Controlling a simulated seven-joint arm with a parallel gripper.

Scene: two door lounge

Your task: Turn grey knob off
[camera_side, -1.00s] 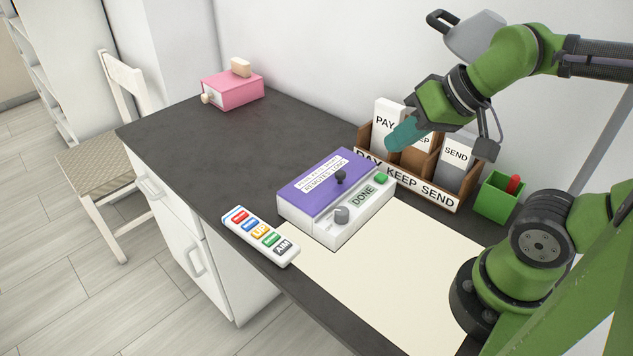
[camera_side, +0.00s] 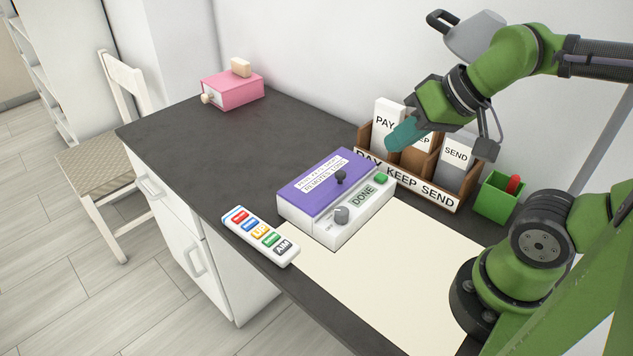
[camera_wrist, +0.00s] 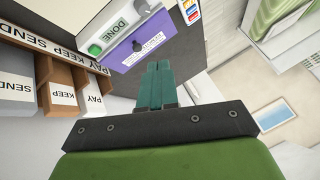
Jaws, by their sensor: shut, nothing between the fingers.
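The grey knob (camera_side: 342,214) sits on the white front strip of a purple and white box (camera_side: 312,181) on the dark desk. In the wrist view the grey knob (camera_wrist: 141,7) shows near the top edge. The box also carries a dark ball-topped stick (camera_side: 340,176), a green button (camera_side: 381,178) and a DONE label. My gripper (camera_side: 392,147), with teal fingers, is shut and empty. It is above and to the right of the box, in front of the letter sorter, apart from the knob. Its fingers also show in the wrist view (camera_wrist: 157,72).
The letter sorter (camera_side: 435,194) labelled PAY KEEP SEND stands against the wall. A green cup (camera_side: 490,204) holds something red. A remote (camera_side: 252,229) with coloured buttons lies left of the box. A pink box (camera_side: 233,92) stands at the far end. Much of the far desk is clear.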

